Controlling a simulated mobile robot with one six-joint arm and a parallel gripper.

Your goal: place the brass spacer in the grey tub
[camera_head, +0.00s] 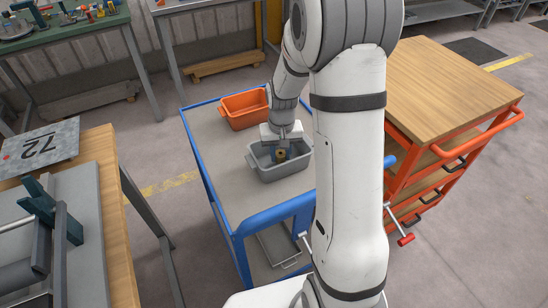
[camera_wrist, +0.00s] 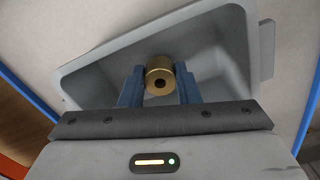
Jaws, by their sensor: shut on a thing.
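The brass spacer (camera_wrist: 160,76) is a short brass cylinder with a dark central hole. My gripper (camera_wrist: 160,85) is shut on it, with one blue-grey finger on each side. In the wrist view the grey tub (camera_wrist: 252,50) lies behind the spacer, which shows against its inside. In the head view the tub (camera_head: 280,174) stands on the blue-framed cart, and my gripper (camera_head: 281,154) points down over its opening with the spacer (camera_head: 281,154) between the fingers. I cannot tell whether the spacer touches the tub floor.
An orange tub (camera_head: 243,110) stands behind the grey one on the blue cart (camera_head: 228,180). An orange cart with a wooden top (camera_head: 450,85) is at the right. A wooden bench (camera_head: 118,240) is at the left. The cart top's front left is clear.

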